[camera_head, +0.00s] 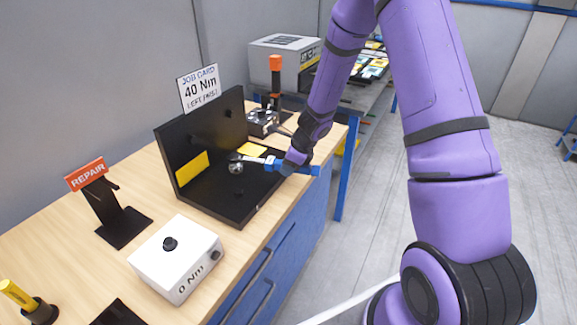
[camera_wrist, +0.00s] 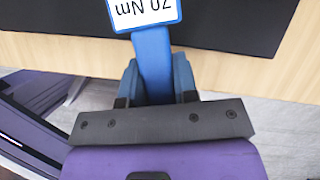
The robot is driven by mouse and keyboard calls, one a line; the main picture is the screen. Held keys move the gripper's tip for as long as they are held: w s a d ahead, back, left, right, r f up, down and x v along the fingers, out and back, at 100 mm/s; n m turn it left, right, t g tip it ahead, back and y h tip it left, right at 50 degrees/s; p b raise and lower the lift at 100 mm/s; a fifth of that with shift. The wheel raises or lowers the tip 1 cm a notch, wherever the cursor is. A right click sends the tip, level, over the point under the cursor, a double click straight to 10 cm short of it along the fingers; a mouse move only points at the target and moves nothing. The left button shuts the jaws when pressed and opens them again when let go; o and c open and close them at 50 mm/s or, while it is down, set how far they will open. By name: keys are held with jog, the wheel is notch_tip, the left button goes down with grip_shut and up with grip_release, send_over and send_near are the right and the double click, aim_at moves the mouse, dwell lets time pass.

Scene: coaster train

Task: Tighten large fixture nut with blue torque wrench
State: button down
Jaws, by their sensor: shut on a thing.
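The blue torque wrench (camera_head: 312,170) lies about level over the black fixture (camera_head: 213,195), its silver head to the left at the nut. The large nut (camera_head: 236,168) is a small silver round piece on the fixture's base plate. I cannot tell whether the wrench head is seated on it. My gripper (camera_head: 286,166) is shut on the wrench's handle. In the wrist view the fingers of my gripper (camera_wrist: 156,85) flank the blue handle (camera_wrist: 152,50), and an upside-down label on the wrench (camera_wrist: 145,10) reads 70 Nm. The wrench head is out of that view.
A job card (camera_head: 199,88) reading 40 Nm stands on the fixture's back wall. A white box (camera_head: 176,258) marked 0 Nm and a black stand with a red REPAIR sign (camera_head: 87,174) are nearer. The floor right is clear.

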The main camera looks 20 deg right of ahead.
jog(key=shift+s+a+m+t+h, duration=0.4)
jog(key=shift+s+a+m, duration=1)
jog(key=shift+s+a, duration=0.1)
dwell(2.4)
jog(key=shift+s+a+m+t+h, duration=0.15)
jog(key=shift+s+a+m, duration=0.25)
jog(key=shift+a, duration=0.2)
jog(key=shift+s+a+m+t+h, duration=0.1)
jog(key=shift+s+a+m+h, duration=0.15)
jog(key=shift+a+m, duration=0.3)
jog(key=shift+s+a+m+t+h, duration=0.1)
jog(key=shift+s+a+m, duration=0.3)
jog(key=shift+a, duration=0.25)
dwell(2.3)
